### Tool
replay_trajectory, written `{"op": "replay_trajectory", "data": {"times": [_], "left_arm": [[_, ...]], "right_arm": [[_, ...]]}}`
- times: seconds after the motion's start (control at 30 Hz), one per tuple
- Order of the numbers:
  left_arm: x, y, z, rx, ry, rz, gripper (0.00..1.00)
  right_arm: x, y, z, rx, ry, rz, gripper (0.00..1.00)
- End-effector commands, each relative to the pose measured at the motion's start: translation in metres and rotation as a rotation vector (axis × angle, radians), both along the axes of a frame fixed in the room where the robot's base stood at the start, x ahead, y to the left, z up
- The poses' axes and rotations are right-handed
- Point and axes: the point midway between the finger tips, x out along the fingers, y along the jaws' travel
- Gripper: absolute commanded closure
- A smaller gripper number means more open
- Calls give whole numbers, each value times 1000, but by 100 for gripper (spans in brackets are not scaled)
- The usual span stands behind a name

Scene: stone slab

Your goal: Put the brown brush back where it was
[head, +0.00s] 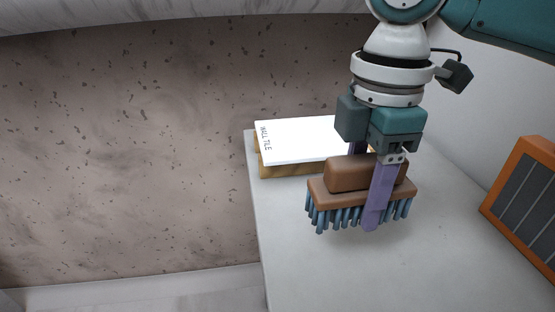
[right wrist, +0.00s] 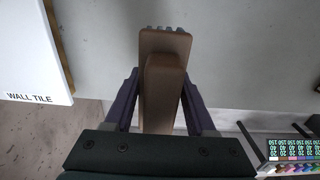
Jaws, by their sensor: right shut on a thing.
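The brown brush (head: 330,188) has a block handle on top and blue-grey bristles pointing down. My right gripper (head: 372,200) is shut on its handle, with one purple finger on the near side and the other mostly hidden behind. In the head view the brush is level over the pale slab; whether the bristles touch it I cannot tell. In the right wrist view the brush (right wrist: 163,90) lies between the two purple fingers (right wrist: 158,105), with a few bristle tips showing at its far end. My left gripper is not in view.
An orange-framed dark panel (head: 525,195) stands at the right. The slab in front of the brush is clear; its left edge drops to the floor.

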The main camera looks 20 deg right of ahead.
Motion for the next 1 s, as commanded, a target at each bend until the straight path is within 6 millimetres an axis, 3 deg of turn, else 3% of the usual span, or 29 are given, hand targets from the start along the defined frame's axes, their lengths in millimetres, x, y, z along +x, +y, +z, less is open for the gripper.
{"op": "replay_trajectory", "data": {"times": [0.1, 0.33, 0.53, 0.93, 0.97, 1.0], "left_arm": [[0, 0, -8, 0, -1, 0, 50], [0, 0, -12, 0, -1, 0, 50], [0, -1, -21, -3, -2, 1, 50], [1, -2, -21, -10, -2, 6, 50], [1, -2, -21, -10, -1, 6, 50], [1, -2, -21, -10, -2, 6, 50]], "right_arm": [[-1, 0, -25, 0, 2, -1, 89], [0, 1, -42, 1, 0, 0, 89], [0, 1, -74, 1, 1, -1, 89], [0, 0, -80, 0, -1, -1, 89], [0, 0, -80, 0, -1, 0, 42], [0, 0, -80, 0, -1, 0, 37]]}}
